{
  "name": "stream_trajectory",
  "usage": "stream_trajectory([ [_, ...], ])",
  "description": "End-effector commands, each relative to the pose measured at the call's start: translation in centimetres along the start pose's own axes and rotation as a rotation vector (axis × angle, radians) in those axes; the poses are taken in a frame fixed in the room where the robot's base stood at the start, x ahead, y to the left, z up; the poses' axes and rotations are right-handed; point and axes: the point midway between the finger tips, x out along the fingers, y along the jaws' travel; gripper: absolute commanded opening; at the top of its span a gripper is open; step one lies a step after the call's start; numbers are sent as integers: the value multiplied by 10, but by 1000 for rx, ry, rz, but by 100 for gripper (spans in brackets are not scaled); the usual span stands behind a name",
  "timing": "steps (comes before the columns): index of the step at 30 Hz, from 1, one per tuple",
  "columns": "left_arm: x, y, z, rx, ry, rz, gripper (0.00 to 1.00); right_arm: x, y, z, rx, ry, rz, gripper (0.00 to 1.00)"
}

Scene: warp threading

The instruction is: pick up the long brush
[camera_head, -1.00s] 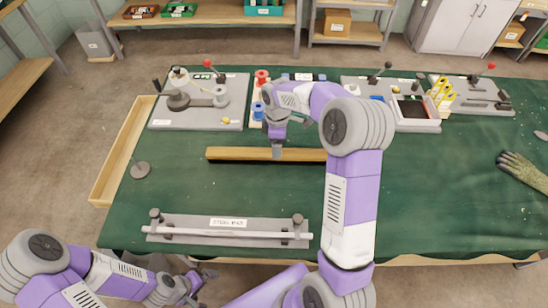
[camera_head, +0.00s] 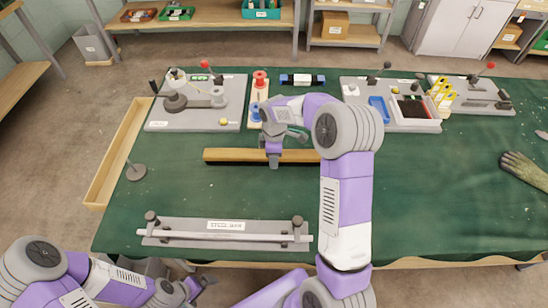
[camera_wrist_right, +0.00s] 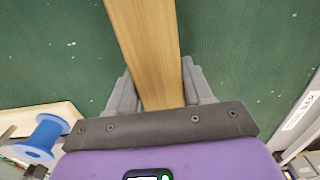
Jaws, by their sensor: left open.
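The long brush (camera_head: 228,155) has a long wooden back with a dark strip below it. It lies crosswise near the middle of the green table. My right gripper (camera_head: 273,161) is over its middle. In the right wrist view, the two grey fingers (camera_wrist_right: 160,85) stand on either side of the wooden back (camera_wrist_right: 145,40), with no clear gap, so they look shut on it. The fingertips' lower ends are hidden. My left gripper (camera_head: 203,284) is open and empty, low at the table's front edge.
A grey stand with a steel bar (camera_head: 225,232) lies in front. Behind are a grey board with a lever (camera_head: 195,115), red and blue spools (camera_head: 259,95), and a tray (camera_head: 412,115). A wooden trough (camera_head: 118,155) runs along the left edge. A glove (camera_head: 525,168) lies at right.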

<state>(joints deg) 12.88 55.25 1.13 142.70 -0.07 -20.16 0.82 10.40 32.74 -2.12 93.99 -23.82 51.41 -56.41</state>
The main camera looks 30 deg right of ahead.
Motion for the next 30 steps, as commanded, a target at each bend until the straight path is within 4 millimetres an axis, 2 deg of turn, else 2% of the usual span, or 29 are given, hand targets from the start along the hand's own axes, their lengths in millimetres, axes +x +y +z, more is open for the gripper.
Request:
stream_trajectory([
  [1, 0, 0, 0, 0, 0, 0, 100, 0, 0, 0, 0, 0, 0, 26],
  [5, 0, 0, 0, 0, 0, 0, 100, 0, 0, 0, 0, 0, 0, 7],
  [14, -2, 1, 0, 0, 0, 0, 100, -7, 1, 0, 0, 1, 3, 6],
  [17, -7, 2, 0, 0, 0, 0, 100, -22, 1, 0, 0, 2, 5, 6],
  [24, -21, 8, 1, 0, 0, 0, 100, -71, 1, 0, 1, 2, 5, 6],
  [30, -27, 10, 1, 0, 0, 0, 100, -96, 1, -1, 0, 2, 3, 6],
])
